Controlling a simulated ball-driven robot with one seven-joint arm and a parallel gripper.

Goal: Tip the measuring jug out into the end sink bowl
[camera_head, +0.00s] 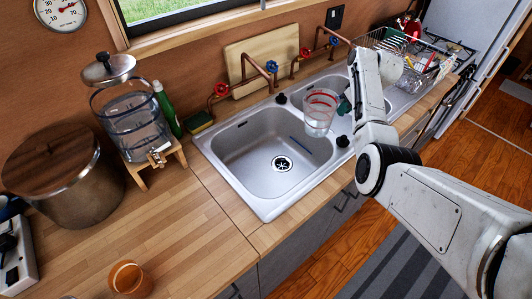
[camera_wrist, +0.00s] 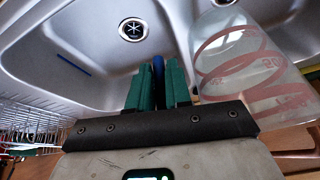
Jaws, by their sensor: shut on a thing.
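The clear measuring jug (camera_head: 320,112) with red markings is held above the sink, near the back right of the near, larger bowl (camera_head: 252,150). It looks roughly upright in the head view; I cannot tell what is in it. My gripper (camera_head: 344,106) is at the jug's right side. In the wrist view its green fingers (camera_wrist: 153,85) are shut on a narrow blue part, apparently the jug's handle (camera_wrist: 158,66), with the clear jug wall (camera_wrist: 250,65) to the right. The farther bowl (camera_head: 394,100) is partly hidden by my arm.
Taps with red and blue knobs (camera_head: 271,66) and a cutting board (camera_head: 262,58) stand behind the sink. A wire dish rack (camera_head: 440,72) is at the far end. A glass dispenser (camera_head: 132,120) and a large lidded pot (camera_head: 65,185) stand left.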

